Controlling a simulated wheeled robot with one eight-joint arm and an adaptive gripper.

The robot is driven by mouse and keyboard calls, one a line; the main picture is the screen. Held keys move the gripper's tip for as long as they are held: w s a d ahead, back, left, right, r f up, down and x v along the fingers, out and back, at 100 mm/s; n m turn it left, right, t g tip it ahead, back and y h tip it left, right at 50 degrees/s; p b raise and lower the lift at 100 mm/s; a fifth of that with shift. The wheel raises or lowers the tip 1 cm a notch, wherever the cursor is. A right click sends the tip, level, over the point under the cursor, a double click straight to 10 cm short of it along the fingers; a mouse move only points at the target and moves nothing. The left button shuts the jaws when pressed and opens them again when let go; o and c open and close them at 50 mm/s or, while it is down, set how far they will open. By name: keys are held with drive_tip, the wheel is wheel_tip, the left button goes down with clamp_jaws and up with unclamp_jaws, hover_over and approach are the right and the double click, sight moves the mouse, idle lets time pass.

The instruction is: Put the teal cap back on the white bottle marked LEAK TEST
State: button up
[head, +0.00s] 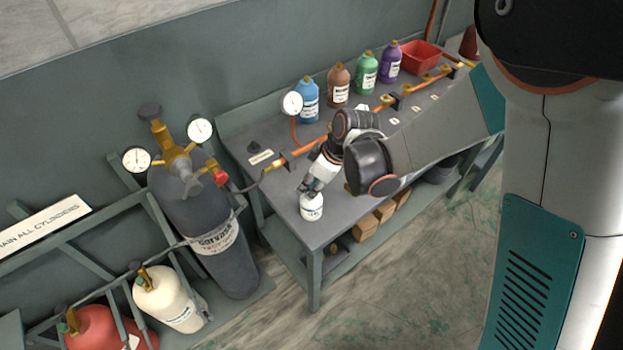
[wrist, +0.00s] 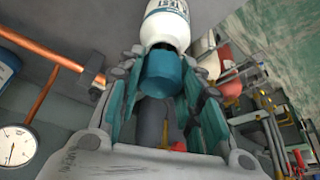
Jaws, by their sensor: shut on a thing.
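The white bottle (head: 311,208) stands upright near the front left corner of the workbench. Its label lettering is partly readable in the wrist view, where the bottle (wrist: 167,27) is cut off by the top edge. The teal cap (wrist: 162,73) is at the bottle's neck end, between the fingers. My gripper (wrist: 163,80) is shut on the cap. In the head view my gripper (head: 312,185) is right above the bottle and hides the cap. The cap and bottle look in line, but I cannot tell whether the cap is seated.
Blue (head: 307,100), brown (head: 339,86), green (head: 366,74) and purple (head: 389,63) bottles stand along the back of the bench (head: 285,204). A copper pipe with a gauge (head: 292,103) runs in front of them. A dark cylinder (head: 225,257) stands left of the bench.

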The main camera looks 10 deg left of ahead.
drive_tip(key=shift+f, duration=0.45)
drive_tip(key=o, duration=0.9)
drive_tip(key=shift+f, duration=0.1)
drive_tip(key=o, duration=0.4)
drive_tip(key=shift+r+p, duration=2)
drive_tip(key=shift+r, duration=1.6)
